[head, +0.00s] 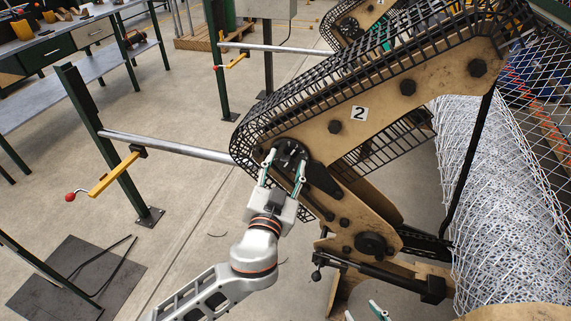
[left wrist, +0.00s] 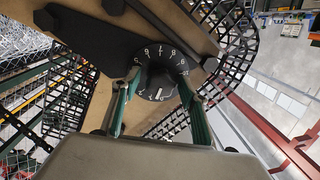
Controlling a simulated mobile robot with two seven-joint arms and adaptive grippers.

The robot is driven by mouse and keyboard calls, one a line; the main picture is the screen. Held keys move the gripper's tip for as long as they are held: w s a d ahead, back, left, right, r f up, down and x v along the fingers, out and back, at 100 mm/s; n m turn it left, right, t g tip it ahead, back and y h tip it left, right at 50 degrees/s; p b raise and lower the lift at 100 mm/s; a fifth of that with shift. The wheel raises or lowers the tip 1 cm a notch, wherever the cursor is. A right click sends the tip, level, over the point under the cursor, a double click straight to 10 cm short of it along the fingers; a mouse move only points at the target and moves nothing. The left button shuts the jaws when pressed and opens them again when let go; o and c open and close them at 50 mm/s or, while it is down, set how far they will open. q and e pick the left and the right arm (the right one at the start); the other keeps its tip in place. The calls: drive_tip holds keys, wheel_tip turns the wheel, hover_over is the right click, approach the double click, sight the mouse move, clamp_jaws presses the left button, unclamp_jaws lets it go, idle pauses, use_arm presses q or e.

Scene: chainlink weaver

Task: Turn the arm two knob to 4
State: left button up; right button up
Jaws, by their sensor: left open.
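The arm two knob (head: 290,153) is a black round dial on the tan arm plate marked "2" (head: 358,113). In the left wrist view the knob (left wrist: 157,78) faces me with white digits around its rim. A white mark shows on its lower side, near small digits; I cannot read exactly which. My left gripper (head: 283,171) is open, with one green finger on each side of the knob; its fingertips also show in the left wrist view (left wrist: 159,82). I cannot tell whether they touch it. My right gripper (head: 364,312) shows only its spread fingertips at the bottom edge.
Black mesh guard (head: 250,130) curves around the arm plate close to the knob. A black lever (head: 316,274) sticks out below. A roll of wire mesh (head: 505,200) stands right. A steel bar with a yellow handle (head: 115,175) is left.

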use_arm(q)
drive_tip(key=shift+c, duration=0.4)
drive_tip(key=c, duration=1)
drive_tip(key=shift+c, duration=0.2)
